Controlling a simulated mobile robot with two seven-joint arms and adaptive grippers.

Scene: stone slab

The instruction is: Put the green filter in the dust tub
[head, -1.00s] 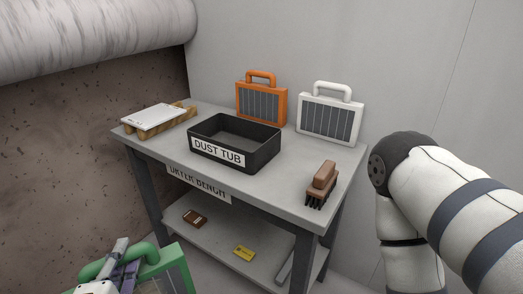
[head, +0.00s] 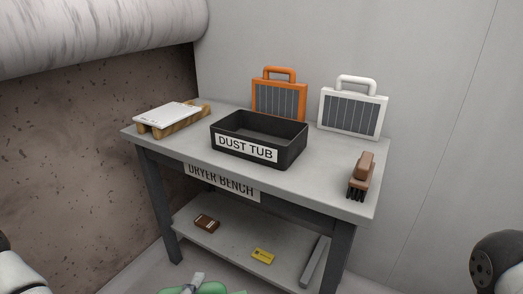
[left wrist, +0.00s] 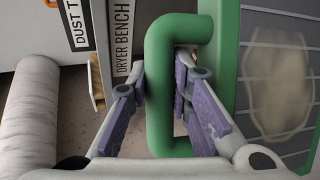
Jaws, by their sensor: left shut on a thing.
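My left gripper (left wrist: 160,88) is shut on the handle of the green filter (left wrist: 228,60), with one finger on each side of the handle's bar. The filter has grey slats and a tan dusty patch. In the head view only a bit of its green handle (head: 212,287) shows at the bottom edge, below and in front of the bench. The dust tub (head: 292,148) is a black, labelled, open box on the bench top; the part of its inside that shows is empty. My right gripper is out of view.
The grey bench (head: 240,180) carries a white board on a wooden stand (head: 168,118) at left, orange (head: 279,98) and white (head: 352,108) filters behind, and a brush (head: 361,177) at front right. Small items lie on the lower shelf (head: 235,240). A wall stands behind.

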